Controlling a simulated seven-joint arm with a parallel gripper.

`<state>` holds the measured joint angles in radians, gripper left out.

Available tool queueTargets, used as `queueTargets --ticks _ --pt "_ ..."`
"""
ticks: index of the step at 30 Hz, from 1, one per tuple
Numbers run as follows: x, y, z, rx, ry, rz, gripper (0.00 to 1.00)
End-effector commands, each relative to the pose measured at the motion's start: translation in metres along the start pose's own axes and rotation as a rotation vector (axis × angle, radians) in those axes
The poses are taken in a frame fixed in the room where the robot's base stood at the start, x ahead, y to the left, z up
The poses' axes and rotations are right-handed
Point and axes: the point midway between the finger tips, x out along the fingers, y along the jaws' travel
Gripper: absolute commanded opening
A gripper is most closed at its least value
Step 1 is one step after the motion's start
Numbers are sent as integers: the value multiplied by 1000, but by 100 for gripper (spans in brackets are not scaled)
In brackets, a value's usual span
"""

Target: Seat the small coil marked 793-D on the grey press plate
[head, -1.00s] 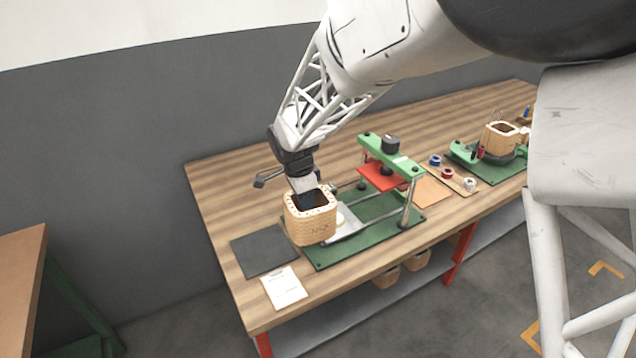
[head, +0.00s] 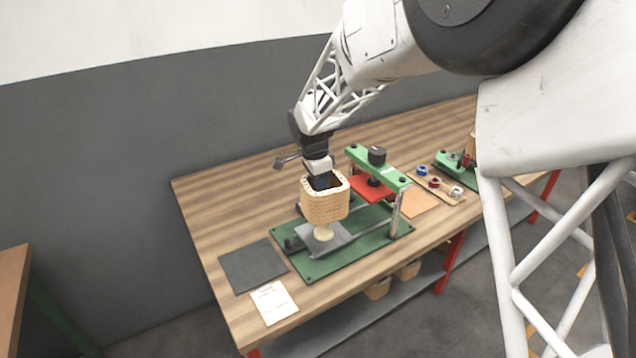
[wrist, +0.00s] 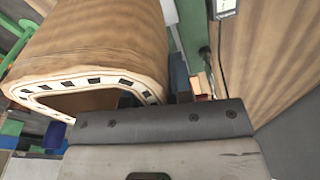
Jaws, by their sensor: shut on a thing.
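My gripper (head: 322,181) points down and is shut on the wall of a tan, wound coil (head: 325,208) with a square, rounded opening. The coil is upright above the grey press plate (head: 341,236). A round cream post (head: 323,233) on the plate shows just below the coil, with its top hidden. In the wrist view the coil (wrist: 105,40) fills the upper left, and one dark finger (wrist: 180,78) shows against its side. I cannot read a marking on the coil from here.
The green press (head: 376,166) with its red platen (head: 371,188) stands right of the coil. A dark mat (head: 254,266) and a white card (head: 273,302) lie at left. Coloured spools (head: 434,183) sit at right. The back left of the table is clear.

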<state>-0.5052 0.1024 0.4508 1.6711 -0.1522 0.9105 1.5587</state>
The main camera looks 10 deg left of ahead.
Motion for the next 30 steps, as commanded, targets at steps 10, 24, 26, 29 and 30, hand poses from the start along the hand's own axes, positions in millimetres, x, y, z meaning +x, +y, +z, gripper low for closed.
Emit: queueTargets --ticks 10,24,26,29,30 --pt "6 0 1 0 0 0 0" --pt "34 0 4 0 0 1 0" --pt "38 0 5 0 0 1 0" --pt "44 0 6 0 0 0 0" --pt "46 0 6 0 0 0 0"
